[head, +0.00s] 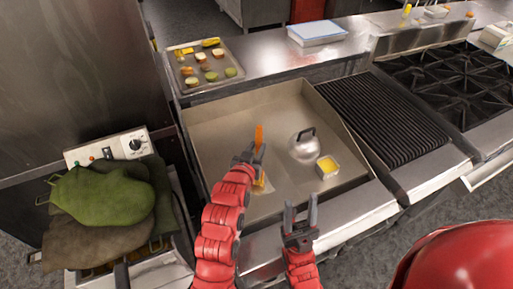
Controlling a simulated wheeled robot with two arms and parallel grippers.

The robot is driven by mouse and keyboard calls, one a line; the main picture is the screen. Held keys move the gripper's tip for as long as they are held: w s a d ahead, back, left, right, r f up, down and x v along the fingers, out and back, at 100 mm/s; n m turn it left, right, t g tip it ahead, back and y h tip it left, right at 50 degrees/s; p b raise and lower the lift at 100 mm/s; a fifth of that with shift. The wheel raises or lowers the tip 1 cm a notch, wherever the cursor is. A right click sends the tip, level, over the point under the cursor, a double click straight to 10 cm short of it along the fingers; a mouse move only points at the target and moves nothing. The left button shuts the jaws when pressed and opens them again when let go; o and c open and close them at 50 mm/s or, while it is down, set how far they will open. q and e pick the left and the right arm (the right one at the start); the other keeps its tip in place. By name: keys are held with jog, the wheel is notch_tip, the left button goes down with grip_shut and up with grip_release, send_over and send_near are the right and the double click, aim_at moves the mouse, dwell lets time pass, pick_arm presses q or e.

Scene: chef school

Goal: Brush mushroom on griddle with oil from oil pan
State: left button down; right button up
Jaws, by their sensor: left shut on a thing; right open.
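My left gripper (251,154) is over the griddle (222,130), shut on a brush (259,136) whose orange handle points up. A pale yellowish shape (262,186) shows below the fingers; I cannot tell whether it is the brush head or something under it. My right gripper (301,212) is open and empty near the griddle's front edge. I cannot make out the mushroom; my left arm hides part of the griddle.
A silver dome lid (303,148) with a dark handle stands on the griddle behind the oil pan. A tray (236,82) of cut food lies behind the griddle. A ribbed grill (385,115) is to the right, green oven mitts (103,198) to the left. The griddle's back left is clear.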

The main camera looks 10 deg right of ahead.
pick_arm(q)
jog(key=shift+f, duration=0.3)
jog(key=shift+f+b, duration=0.1)
jog(key=shift+b, duration=0.4)
dwell(0.4)
jog(key=shift+w+a+b, duration=0.3)
jog(key=shift+a+b, duration=0.25)
jog(key=shift+s+d, duration=0.15)
jog(key=shift+d, duration=0.15)
jog(key=shift+s+d+p, duration=0.4)
jog(key=shift+s+d, duration=0.1)
jog(key=shift+d, duration=0.3)
jog(key=shift+r+p, duration=0.9)
jog(key=shift+r, duration=3.2)
